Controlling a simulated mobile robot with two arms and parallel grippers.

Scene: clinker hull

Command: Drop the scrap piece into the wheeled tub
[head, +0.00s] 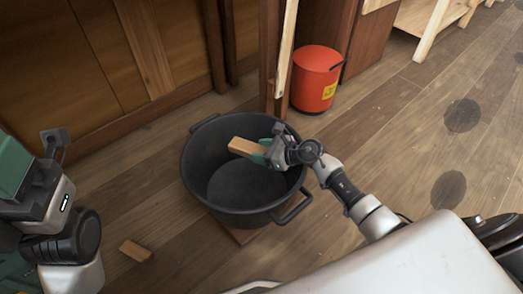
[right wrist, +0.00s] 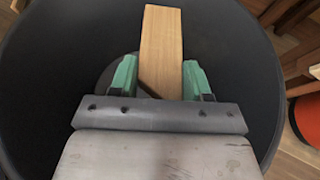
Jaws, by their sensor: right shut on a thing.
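The scrap piece, a light wooden block (head: 247,149), is held between the green fingers of my right gripper (head: 265,150). In the right wrist view the block (right wrist: 162,45) sticks out past the fingertips (right wrist: 162,82), with the dark tub behind it. I see no wheels.
A red bin (head: 316,80) stands behind the tub beside a wooden post (head: 270,50). A small wooden piece (head: 135,250) lies on the floor at left. A wooden cabinet wall (head: 90,60) runs along the back. The plank floor (head: 400,130) at right is clear.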

